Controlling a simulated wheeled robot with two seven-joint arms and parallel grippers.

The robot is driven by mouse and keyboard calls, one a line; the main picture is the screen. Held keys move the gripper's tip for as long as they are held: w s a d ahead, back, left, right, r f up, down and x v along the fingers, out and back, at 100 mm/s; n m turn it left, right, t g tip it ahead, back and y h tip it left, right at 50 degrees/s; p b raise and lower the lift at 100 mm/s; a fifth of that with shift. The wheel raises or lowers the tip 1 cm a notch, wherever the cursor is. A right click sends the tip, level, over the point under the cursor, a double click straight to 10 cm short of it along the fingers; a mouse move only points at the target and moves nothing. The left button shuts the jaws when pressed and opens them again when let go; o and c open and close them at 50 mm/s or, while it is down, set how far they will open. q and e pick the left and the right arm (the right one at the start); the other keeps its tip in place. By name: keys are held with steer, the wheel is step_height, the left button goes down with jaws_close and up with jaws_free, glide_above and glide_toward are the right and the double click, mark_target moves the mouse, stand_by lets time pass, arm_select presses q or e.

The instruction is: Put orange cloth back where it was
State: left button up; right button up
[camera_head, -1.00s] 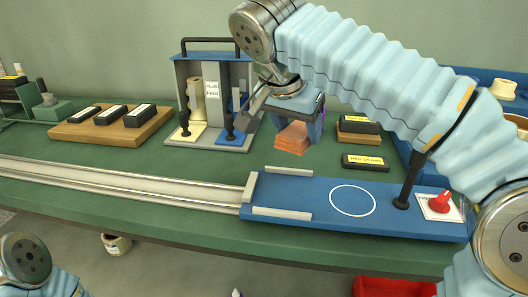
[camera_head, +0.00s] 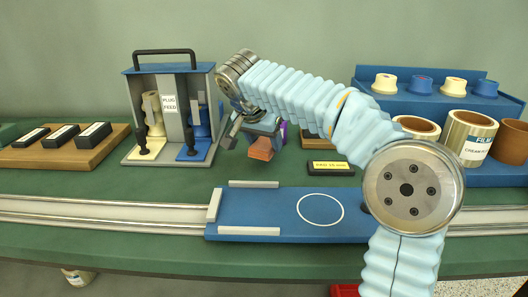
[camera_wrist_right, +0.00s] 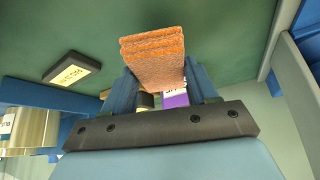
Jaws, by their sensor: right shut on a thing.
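The folded orange cloth (camera_head: 261,148) is at the back of the green bench, right of the plug feed stand. My right gripper (camera_head: 264,130) is shut on it. In the right wrist view the cloth (camera_wrist_right: 153,57) stands out between the two blue fingers (camera_wrist_right: 160,92), its layers showing at the end. Whether the cloth touches the bench top is hard to tell. My left gripper is not in view.
The plug feed stand (camera_head: 168,72) is close left of the gripper. A black labelled block (camera_head: 331,168) lies to the right, and a purple thing (camera_head: 283,133) is just behind. The blue plate (camera_head: 265,211) with a white circle lies in front. A blue rack (camera_head: 430,92) holds several rolls at right.

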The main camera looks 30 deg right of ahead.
mark_target(262, 145)
step_height(262, 145, down, 4)
steer(key=shift+w+d+r, duration=0.1)
steer(key=shift+w+r, duration=0.05)
steer(key=shift+r, duration=0.05)
steer(key=shift+f, duration=0.15)
steer(key=o, duration=1.1)
steer(key=shift+r, duration=0.35)
steer(key=p+v, duration=0.1)
steer(key=v, duration=1)
steer(key=shift+a+r, duration=0.25)
steer(key=shift+r, duration=0.05)
